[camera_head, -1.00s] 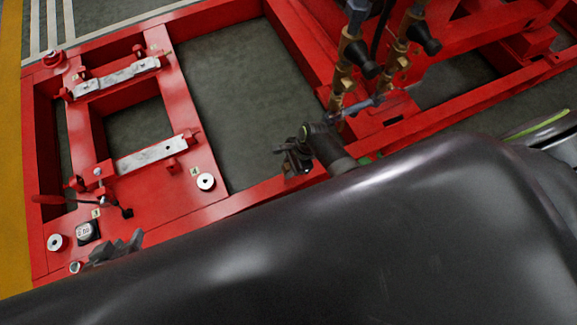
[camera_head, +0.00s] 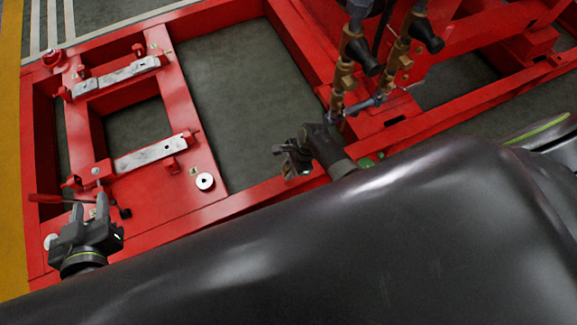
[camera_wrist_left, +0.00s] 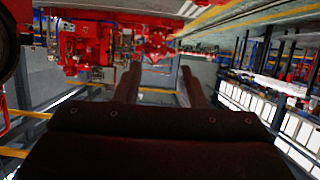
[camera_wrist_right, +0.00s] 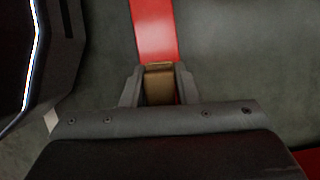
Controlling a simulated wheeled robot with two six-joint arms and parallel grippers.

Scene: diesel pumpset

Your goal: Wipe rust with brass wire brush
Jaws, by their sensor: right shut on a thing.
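My left gripper (camera_head: 90,203) is over the lower left corner of the red frame (camera_head: 150,205). Its two fingers stand apart with nothing between them, as the left wrist view (camera_wrist_left: 158,85) also shows. Two worn pale metal pads (camera_head: 150,155) (camera_head: 117,76) lie on the frame's crossbars. Rust cannot be clearly made out on them.
A red-handled tool (camera_head: 45,198) lies at the frame's left edge, partly behind my left gripper. A white round disc (camera_head: 205,181) sits on the frame. Brass pipes with valves (camera_head: 345,75) rise right of my right gripper. Open grey floor (camera_head: 235,90) shows inside the frame.

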